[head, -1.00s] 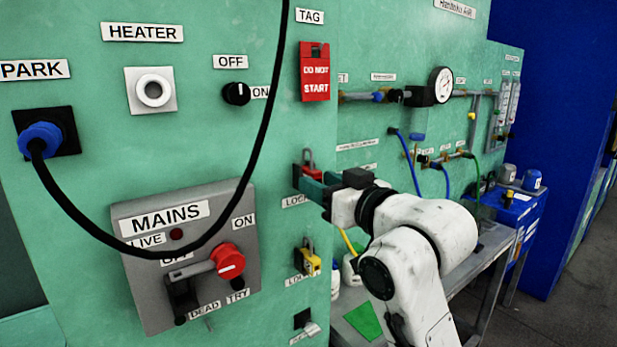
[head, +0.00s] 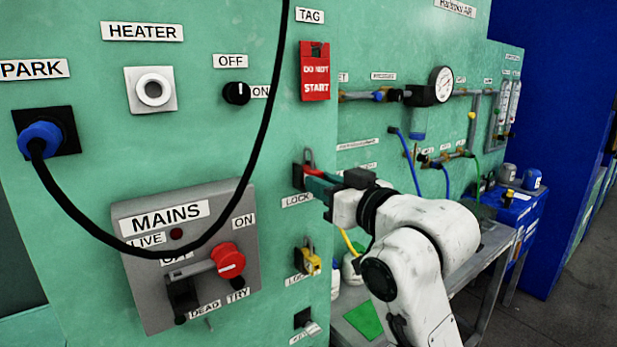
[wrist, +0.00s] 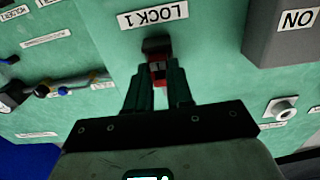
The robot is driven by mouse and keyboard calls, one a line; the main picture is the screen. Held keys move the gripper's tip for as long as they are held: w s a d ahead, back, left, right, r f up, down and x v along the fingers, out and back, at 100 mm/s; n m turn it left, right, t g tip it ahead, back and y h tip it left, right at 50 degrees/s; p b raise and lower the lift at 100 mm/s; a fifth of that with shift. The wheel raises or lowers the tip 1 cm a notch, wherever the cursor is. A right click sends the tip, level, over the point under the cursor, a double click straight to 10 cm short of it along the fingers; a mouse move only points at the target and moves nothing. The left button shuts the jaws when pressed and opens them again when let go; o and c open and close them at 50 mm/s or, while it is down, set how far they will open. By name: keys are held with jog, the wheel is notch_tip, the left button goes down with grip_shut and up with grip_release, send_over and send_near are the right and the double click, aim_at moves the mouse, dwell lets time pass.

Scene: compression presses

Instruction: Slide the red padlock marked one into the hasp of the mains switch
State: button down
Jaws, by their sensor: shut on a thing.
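The red padlock (head: 312,171) is at its dark holder (head: 298,177) on the green panel, above the LOCK label, its shackle pointing up. It also shows in the wrist view (wrist: 158,72), by the LOCK 1 label. My gripper (head: 311,178) is shut on the padlock body, one finger on each side; the fingers hide part of it. In the wrist view my gripper (wrist: 158,85) points straight at the holder. The mains switch (head: 140,289) is a grey box at lower left. Its red-knobbed handle (head: 230,261) points right, and a dark hasp part (head: 182,297) sits below the handle's left end.
A yellow padlock (head: 310,262) hangs below the red one. A black cable (head: 255,150) loops in front of the panel and across the mains box. A red DO NOT START tag (head: 314,72) hangs above. A grey bench (head: 470,270) stands at right.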

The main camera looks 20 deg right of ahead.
jog(key=shift+p+v, duration=0.35)
jog(key=shift+v, duration=1.5)
jog(key=shift+p+v, duration=0.3)
jog(key=shift+v, duration=1.6)
